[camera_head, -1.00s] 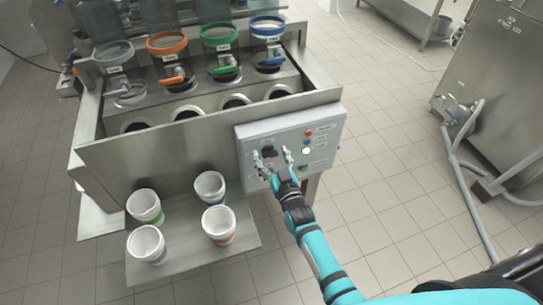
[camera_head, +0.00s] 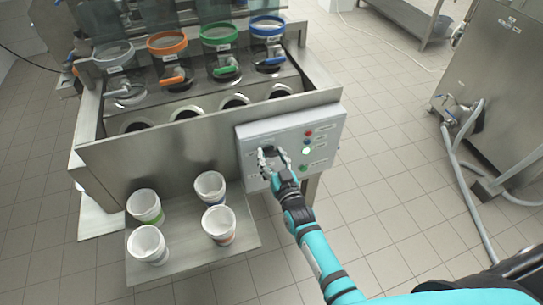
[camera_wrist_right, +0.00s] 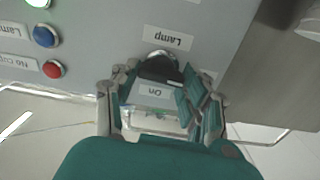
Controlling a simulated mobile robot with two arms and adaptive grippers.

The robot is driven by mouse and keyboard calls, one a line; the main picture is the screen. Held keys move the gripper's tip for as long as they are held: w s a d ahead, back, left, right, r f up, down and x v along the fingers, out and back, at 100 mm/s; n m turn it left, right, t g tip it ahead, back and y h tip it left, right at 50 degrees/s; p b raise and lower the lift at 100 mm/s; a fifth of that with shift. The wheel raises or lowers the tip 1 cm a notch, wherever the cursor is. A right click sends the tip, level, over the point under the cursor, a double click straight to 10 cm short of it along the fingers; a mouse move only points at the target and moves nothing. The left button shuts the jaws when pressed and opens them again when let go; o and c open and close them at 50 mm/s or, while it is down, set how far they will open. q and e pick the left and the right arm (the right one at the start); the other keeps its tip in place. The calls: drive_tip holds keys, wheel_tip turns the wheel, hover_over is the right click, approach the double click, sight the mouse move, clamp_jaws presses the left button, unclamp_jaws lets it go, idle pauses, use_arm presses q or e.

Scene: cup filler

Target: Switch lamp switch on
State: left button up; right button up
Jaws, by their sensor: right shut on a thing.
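The lamp switch (camera_wrist_right: 160,68) is a black rotary knob with a silver collar, on the front of a grey control box (camera_head: 326,130). In the right wrist view it sits between a "Lamp" label (camera_wrist_right: 167,38) and an "On" label (camera_wrist_right: 150,90), which appear upside down. My right gripper (camera_head: 271,155) is at the box's left part, its fingers closed around the knob. The right wrist view shows the fingers (camera_wrist_right: 157,76) on both sides of it. In the head view the hand mostly hides the knob. My left gripper is not in view.
The box also carries a red button (camera_wrist_right: 53,69), a blue button (camera_wrist_right: 45,36) and a lit white one (camera_head: 306,151). Several white cups (camera_head: 219,224) stand on a metal shelf (camera_head: 190,262) left of my arm.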

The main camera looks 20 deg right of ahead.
drive_tip(key=m, duration=0.4)
drive_tip(key=shift+d, duration=0.1)
drive_tip(key=m, duration=0.4)
drive_tip(key=shift+f+m, duration=0.1)
drive_tip(key=shift+m, duration=0.2)
drive_tip(key=m+b, duration=0.1)
drive_tip(key=m, duration=0.3)
drive_tip(key=shift+d+f+m, duration=0.1)
drive_tip(key=shift+f+m, duration=0.05)
drive_tip(key=shift+m, duration=0.15)
drive_tip(key=shift+m+b, duration=0.7)
drive_tip(key=shift+m, duration=1.2)
drive_tip(key=o, duration=1.2)
drive_tip(key=shift+c, duration=0.2)
drive_tip(key=shift+s, duration=0.1)
